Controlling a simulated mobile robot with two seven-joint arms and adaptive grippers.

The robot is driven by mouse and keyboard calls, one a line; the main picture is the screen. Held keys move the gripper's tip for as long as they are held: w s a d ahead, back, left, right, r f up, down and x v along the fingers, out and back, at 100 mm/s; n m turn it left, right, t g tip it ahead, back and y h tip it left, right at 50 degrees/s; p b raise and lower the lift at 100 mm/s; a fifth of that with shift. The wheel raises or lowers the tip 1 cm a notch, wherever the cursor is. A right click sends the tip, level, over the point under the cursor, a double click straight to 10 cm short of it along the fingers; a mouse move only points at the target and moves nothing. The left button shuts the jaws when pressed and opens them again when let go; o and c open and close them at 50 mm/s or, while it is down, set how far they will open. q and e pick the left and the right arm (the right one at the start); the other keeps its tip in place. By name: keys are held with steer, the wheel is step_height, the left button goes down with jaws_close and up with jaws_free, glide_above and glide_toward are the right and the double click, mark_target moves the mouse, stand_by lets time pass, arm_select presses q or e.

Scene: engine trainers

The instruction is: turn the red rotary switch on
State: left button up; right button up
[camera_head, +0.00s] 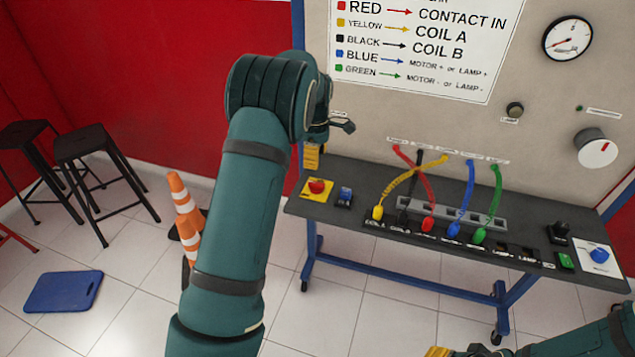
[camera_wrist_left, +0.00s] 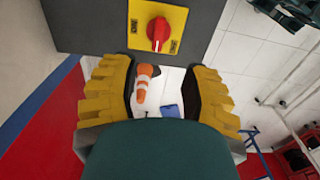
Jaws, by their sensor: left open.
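The red rotary switch (camera_head: 317,186) is a red knob on a yellow plate at the left end of the dark bench top. It also shows in the left wrist view (camera_wrist_left: 158,32), beyond the fingertips at the top. My left gripper (camera_head: 312,156) is just above and behind the switch in the head view, apart from it. In the left wrist view its yellow fingers (camera_wrist_left: 157,85) are wide apart with nothing held. My right gripper (camera_head: 440,351) shows only partly at the bottom edge; its fingers are mostly cut off.
A blue switch (camera_head: 344,196) sits just right of the red one. Several coloured cables (camera_head: 430,190) rise from the bench to the upright panel (camera_head: 400,110). A traffic cone (camera_head: 184,210), black stools (camera_head: 90,165) and a blue mat (camera_head: 63,291) are on the floor to the left.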

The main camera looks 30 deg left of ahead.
mark_target(317, 183)
arm_select(q)
step_height(317, 183, down, 10)
steer(key=shift+w+f+b, duration=0.15)
steer(key=shift+b, duration=0.25)
jaws_close()
